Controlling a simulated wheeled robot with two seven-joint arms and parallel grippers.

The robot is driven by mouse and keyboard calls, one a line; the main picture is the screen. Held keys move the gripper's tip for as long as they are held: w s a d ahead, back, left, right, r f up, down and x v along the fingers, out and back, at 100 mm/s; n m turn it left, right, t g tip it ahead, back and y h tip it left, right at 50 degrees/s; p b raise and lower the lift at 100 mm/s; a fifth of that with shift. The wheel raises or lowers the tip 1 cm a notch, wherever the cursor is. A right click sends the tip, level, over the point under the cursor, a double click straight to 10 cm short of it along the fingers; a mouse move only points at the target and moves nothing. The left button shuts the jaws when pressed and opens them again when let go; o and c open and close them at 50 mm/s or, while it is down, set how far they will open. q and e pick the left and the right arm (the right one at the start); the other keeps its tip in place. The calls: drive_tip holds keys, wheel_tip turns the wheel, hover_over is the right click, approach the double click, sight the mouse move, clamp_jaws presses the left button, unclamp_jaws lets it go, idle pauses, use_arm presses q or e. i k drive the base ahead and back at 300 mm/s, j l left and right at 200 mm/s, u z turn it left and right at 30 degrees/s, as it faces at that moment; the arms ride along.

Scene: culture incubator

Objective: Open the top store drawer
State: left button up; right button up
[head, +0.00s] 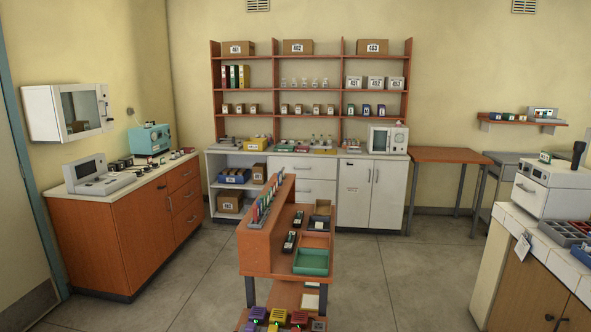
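A white cabinet run stands against the back wall. Its middle section has a wide top drawer (290,171) with a lower drawer (290,193) under it, and both look shut. At the left, an orange cabinet also has a stack of drawers at its far end, with a top drawer (181,174) that looks shut. The picture shows no label telling which one is the store drawer. The orange shelf stand in front partly hides the lower part of the white drawers. Neither of my grippers is in view.
An orange shelf stand (256,250) with trays and small items stands in the middle foreground. A white bench (500,262) with a wooden front is at the right. An orange table (450,155) stands at the back right. Floor (400,265) is clear on both sides of the stand.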

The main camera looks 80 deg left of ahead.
sight(304, 167)
drive_tip(key=u, duration=2.75)
drive_tip(key=i+l+z, duration=0.45)
drive_tip(key=l, duration=0.15)
drive_tip(key=i+l+z, duration=0.45)
drive_tip(key=i+l, duration=0.15)
drive_tip(key=i, duration=0.4)
drive_tip(key=i+l+u, duration=0.1)
drive_tip(key=i, duration=0.45)
drive_tip(key=i+l, duration=0.25)
drive_tip(key=i, duration=0.25)
drive_tip(key=i+j+u, duration=0.1)
drive_tip(key=i+u, duration=0.2)
drive_tip(key=i, duration=0.55)
drive_tip(key=i+u, duration=0.3)
drive_tip(key=i, duration=2.2)
drive_tip(key=u, duration=0.05)
